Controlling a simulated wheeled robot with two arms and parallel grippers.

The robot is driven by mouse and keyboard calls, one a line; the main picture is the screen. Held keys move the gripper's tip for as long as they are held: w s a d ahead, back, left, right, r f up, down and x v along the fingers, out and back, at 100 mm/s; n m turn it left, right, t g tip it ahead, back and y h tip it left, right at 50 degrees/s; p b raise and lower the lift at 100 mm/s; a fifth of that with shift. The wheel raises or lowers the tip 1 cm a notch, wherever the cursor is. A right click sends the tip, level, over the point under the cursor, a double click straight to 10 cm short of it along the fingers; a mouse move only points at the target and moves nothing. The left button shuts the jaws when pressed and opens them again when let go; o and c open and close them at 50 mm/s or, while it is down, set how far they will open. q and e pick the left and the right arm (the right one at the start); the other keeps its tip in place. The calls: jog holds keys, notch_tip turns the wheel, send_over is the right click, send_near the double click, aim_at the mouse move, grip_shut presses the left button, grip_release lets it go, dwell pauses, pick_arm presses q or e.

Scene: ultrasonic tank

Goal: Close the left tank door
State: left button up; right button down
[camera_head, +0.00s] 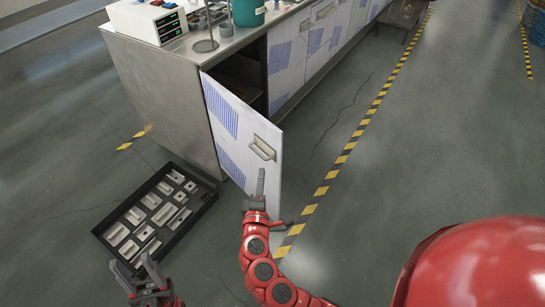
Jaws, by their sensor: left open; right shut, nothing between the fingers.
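The left tank door (240,135) is a white panel with blue striped patches on the near end of the steel cabinet (160,95). It stands open, swung out from its left edge, and a dark gap shows behind it. Its handle (262,149) is near the free edge. My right gripper (261,180) is shut and empty, pointing up in front of the lower part of the door, just below the handle. Whether it touches the door I cannot tell. My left gripper (138,266) is open and empty at the bottom left, well apart from the door.
A black tray (193,211) with several metal parts lies on the floor left of the door. A white instrument box (150,21) and a green container (248,11) stand on the cabinet top. Floor right of the door is clear, crossed by yellow-black tape (345,150).

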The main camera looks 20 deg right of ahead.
aim_at(274, 146)
jog(key=x, duration=0.2)
jog(key=d+x, duration=0.1)
jog(key=x, duration=0.2)
jog(key=p+x, duration=0.1)
jog(key=x, duration=0.1)
jog(key=shift+s+d, duration=0.1)
jog(key=shift+d, duration=0.35)
jog(key=shift+w+d, duration=0.3)
jog(key=shift+d, duration=0.4)
